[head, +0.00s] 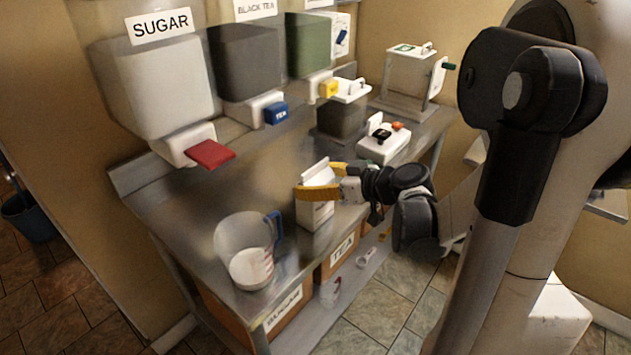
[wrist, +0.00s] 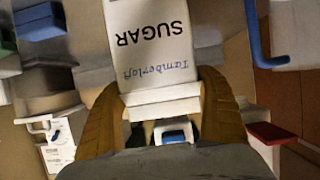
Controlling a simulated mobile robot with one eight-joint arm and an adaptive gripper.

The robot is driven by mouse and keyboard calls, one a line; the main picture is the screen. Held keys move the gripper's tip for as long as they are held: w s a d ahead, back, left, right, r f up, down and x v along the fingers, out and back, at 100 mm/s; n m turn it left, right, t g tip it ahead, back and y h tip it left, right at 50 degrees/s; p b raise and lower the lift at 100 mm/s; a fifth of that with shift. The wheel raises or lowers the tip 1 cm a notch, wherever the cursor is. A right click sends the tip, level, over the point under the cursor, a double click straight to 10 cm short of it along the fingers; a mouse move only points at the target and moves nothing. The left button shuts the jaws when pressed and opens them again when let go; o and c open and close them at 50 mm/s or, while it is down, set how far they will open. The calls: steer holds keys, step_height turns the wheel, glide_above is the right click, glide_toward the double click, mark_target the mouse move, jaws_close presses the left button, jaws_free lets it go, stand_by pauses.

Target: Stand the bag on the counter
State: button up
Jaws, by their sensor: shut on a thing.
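The white bag (head: 317,214) is upright near the front edge of the metal counter (head: 185,205), to the right of the measuring jug. In the wrist view the bag (wrist: 150,35) carries upside-down print reading SUGAR. My gripper (head: 318,181) has its yellow fingers shut on the upper part of the bag, reaching in from the right. In the wrist view the fingers (wrist: 161,95) lie on both sides of the bag's end. I cannot tell whether the bag's base touches the counter.
A clear jug (head: 237,236) with white contents and a blue handle stands left of the bag. The sugar dispenser's red tap (head: 211,154) and the blue tea tap (head: 276,113) overhang the back. A white scale (head: 383,142) stands farther right. Labelled boxes (head: 341,257) sit below.

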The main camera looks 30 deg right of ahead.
steer(key=o, duration=1.3)
steer(key=shift+f, duration=0.1)
steer(key=shift+s+d+r+p, duration=0.15)
steer(key=shift+s+r+p, duration=0.1)
steer(key=shift+r+p, duration=0.05)
steer(key=p+v, duration=0.4)
steer(key=v, duration=0.7)
steer(key=s+a+m+g+h, duration=0.1)
steer(key=s+a, duration=0.1)
steer(key=a, duration=0.4)
steer(key=s+a+m+g+h, duration=0.1)
steer(key=s+a+g+h, duration=0.1)
steer(key=a, duration=0.4)
steer(key=s+a+m+g+h, duration=0.1)
steer(key=s+a+m+g, duration=0.1)
steer(key=a, duration=0.4)
steer(key=shift+s+r+h, duration=0.25)
steer(key=shift+s+h, duration=0.05)
steer(key=shift+s, duration=0.45)
